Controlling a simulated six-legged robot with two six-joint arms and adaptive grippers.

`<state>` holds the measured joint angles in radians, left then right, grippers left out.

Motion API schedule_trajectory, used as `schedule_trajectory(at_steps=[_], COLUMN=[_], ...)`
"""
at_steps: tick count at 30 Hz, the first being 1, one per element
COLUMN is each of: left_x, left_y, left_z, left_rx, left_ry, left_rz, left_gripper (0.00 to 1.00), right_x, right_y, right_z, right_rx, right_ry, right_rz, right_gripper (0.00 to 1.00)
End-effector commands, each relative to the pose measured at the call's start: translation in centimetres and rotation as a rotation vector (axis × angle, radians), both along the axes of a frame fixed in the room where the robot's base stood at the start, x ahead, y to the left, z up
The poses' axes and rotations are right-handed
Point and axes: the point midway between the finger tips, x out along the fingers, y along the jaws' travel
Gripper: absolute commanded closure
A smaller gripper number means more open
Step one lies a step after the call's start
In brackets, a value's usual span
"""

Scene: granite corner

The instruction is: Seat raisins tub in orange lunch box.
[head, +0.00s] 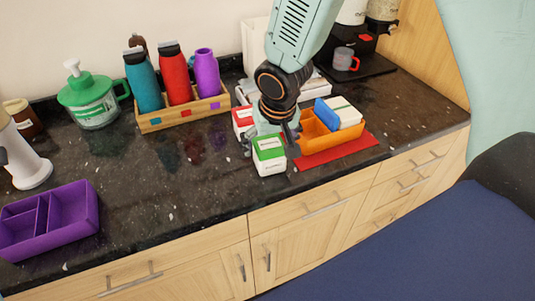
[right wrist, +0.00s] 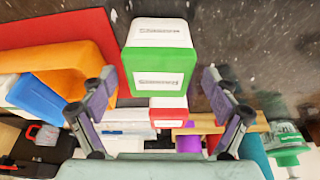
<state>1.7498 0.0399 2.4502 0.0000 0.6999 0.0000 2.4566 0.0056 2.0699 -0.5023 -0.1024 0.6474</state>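A tub with a green lid (head: 268,145) and white body stands on the dark counter, left of the orange lunch box (head: 312,140). A red-lidded tub (head: 242,118) stands just behind it. I cannot read the labels, so I cannot tell which holds raisins. The lunch box sits on a red mat and holds a blue block-like item (head: 326,115) and a white-bodied tub (head: 346,112). My right gripper (head: 271,133) is over the green-lidded tub. In the right wrist view its fingers (right wrist: 157,88) are spread, with the green-lidded tub (right wrist: 158,80) between them in the picture. My left gripper is out of view.
A wooden crate (head: 185,118) with several bottles stands behind left, beside a green pump bottle (head: 93,103). A purple divided box (head: 72,210) is at the front left. The counter's middle is clear.

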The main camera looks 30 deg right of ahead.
Motion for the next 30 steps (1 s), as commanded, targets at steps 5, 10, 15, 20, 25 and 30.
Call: schedule_trajectory(at_steps=[5,10,15,20,25,30], left_x=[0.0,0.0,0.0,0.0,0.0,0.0], left_y=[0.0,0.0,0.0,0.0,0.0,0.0], left_z=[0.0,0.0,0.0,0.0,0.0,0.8], left_rx=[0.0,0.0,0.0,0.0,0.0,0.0], left_ry=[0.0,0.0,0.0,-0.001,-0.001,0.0], left_rz=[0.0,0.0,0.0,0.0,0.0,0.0], left_gripper=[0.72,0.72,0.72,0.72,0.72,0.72], right_x=[0.1,0.2,0.4,0.4,0.4,0.4], right_y=[0.1,0.2,0.2,0.2,0.2,0.2], right_z=[0.0,0.0,0.0,0.0,0.0,1.3], right_rx=[0.0,0.0,0.0,0.0,0.0,0.0], right_ry=[0.0,0.0,0.0,-0.001,-0.001,-0.002], right_rz=[0.0,0.0,0.0,0.0,-0.001,-0.002], right_gripper=[0.31,0.46,0.6,0.71,0.72,0.72])
